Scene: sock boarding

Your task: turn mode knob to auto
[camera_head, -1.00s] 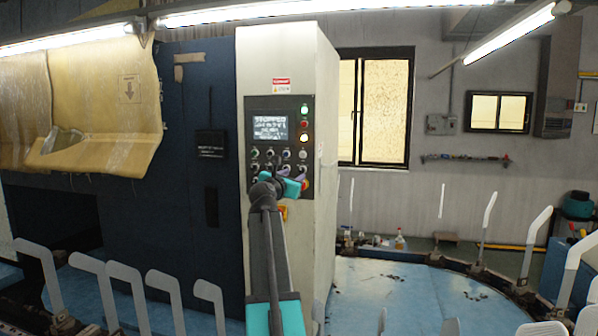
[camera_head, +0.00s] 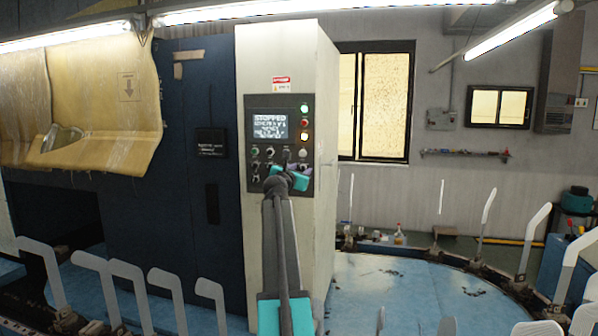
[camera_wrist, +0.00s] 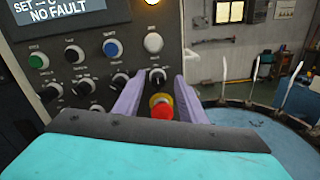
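The control panel (camera_head: 251,144) is on the front of a pale cabinet and carries several knobs and buttons. In the wrist view, a black knob with a white mark (camera_wrist: 157,76) shows between the fingertips of my gripper (camera_wrist: 159,82). A red button on a yellow base (camera_wrist: 161,107) shows between the fingers, lower down. The purple fingers are apart and I see nothing gripped. Other black knobs (camera_wrist: 83,87) sit to the left. Their labels are too small to read, so I cannot tell which is the mode knob. My gripper (camera_head: 291,176) covers the panel's lower right in the head view.
The panel screen (camera_head: 269,124) reads "STOPPED"; in the wrist view its last line reads "NO FAULT". A white button (camera_wrist: 153,42) is above the knob between my fingers. Pale sock boards (camera_head: 486,218) stand around a blue surface (camera_head: 400,290).

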